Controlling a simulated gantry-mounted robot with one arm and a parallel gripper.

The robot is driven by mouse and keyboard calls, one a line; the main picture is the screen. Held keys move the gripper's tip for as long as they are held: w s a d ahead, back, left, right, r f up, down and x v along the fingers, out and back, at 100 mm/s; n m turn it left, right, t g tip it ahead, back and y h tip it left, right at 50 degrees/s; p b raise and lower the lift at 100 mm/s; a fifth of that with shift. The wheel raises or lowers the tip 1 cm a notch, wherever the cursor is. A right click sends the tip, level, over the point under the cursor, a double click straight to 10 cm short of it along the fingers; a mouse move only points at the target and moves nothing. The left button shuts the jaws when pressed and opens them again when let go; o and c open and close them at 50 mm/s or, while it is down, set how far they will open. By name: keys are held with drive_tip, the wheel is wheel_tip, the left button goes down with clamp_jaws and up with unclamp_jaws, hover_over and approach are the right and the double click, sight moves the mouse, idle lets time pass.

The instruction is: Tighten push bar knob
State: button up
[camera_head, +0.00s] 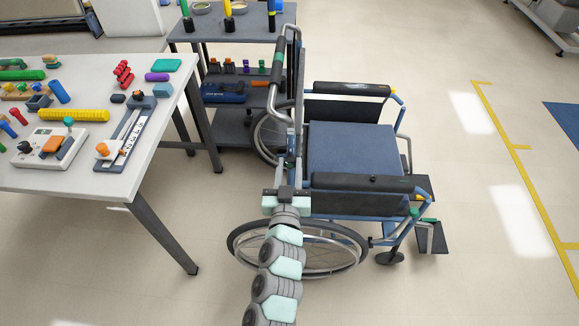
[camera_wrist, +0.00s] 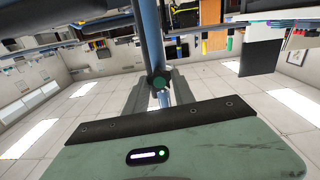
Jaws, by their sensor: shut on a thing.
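A blue-framed wheelchair (camera_head: 352,150) stands on the floor in the head view, with a blue seat and black armrests. A small dark green round knob (camera_wrist: 160,82) shows in the wrist view on a blue upright tube (camera_wrist: 151,35). My gripper (camera_head: 286,190) is at the near rear side of the wheelchair, low by the push-handle upright (camera_head: 299,90). In the wrist view my gripper (camera_wrist: 160,93) is shut on the green knob, one finger on each side. In the head view my wrist and gripper hide the knob.
A white table (camera_head: 40,185) with coloured hand-exercise items stands at the left. A grey shelf cart (camera_head: 235,37) with tools stands behind the wheelchair. The wheelchair's near wheel (camera_head: 345,265) is beside my arm. The floor to the right is clear.

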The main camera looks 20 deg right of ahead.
clamp_jaws()
drive_tip(key=shift+m, duration=0.3)
drive_tip(key=m+p, duration=0.1)
drive_tip(key=m, duration=0.2)
drive_tip(key=shift+p, duration=0.35)
drive_tip(key=shift+m+p, duration=0.3)
drive_tip(key=shift+m, duration=1.8)
drive_tip(key=shift+f, duration=0.1)
drive_tip(key=o, duration=0.8)
unclamp_jaws()
drive_tip(key=shift+s, duration=0.1)
